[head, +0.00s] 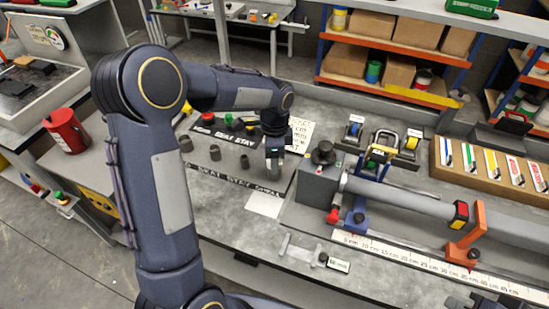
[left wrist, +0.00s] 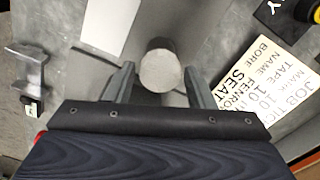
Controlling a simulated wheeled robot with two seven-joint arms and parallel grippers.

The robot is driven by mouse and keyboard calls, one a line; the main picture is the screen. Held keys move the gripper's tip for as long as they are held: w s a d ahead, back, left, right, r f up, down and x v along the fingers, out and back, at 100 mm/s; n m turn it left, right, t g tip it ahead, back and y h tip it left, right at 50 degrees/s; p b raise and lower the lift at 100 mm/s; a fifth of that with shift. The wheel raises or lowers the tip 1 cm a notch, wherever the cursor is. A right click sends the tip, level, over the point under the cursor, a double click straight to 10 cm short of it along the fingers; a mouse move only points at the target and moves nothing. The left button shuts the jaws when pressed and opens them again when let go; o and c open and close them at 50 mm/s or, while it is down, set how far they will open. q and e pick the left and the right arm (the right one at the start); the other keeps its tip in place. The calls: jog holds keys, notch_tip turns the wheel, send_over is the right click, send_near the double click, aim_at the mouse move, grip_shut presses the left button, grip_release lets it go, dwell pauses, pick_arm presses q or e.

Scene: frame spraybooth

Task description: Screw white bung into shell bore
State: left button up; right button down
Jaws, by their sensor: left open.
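My left gripper (head: 274,168) points down over the dark mat on the bench, left of the clamped frame. In the left wrist view my left gripper (left wrist: 158,88) is open, one finger on each side of a pale grey-white round plug (left wrist: 160,70). I cannot tell whether the fingers touch it, and cannot be sure it is the white bung. Several grey cylindrical pieces, one of them here (head: 215,153), stand on the mat. The frame's grey block (head: 316,186) is right of the gripper; I cannot make out the shell bore. My right gripper is not in view.
A job card (head: 299,134) lies behind the gripper, and a white sheet (head: 264,204) in front. The long grey tube (head: 405,195) and an orange support (head: 467,238) fill the right side. A red can (head: 68,132) stands at the left.

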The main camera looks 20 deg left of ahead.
pick_arm(q)
jog(key=c, duration=0.7)
jog(key=shift+r+m+p, duration=0.1)
jog(key=shift+m+p, duration=0.45)
jog(key=shift+m, duration=1.65)
jog(key=shift+m+p, duration=0.7)
jog(key=shift+m, duration=0.2)
jog(key=shift+m+p, duration=0.4)
jog(key=shift+m, duration=0.8)
jog(key=shift+m, duration=0.3)
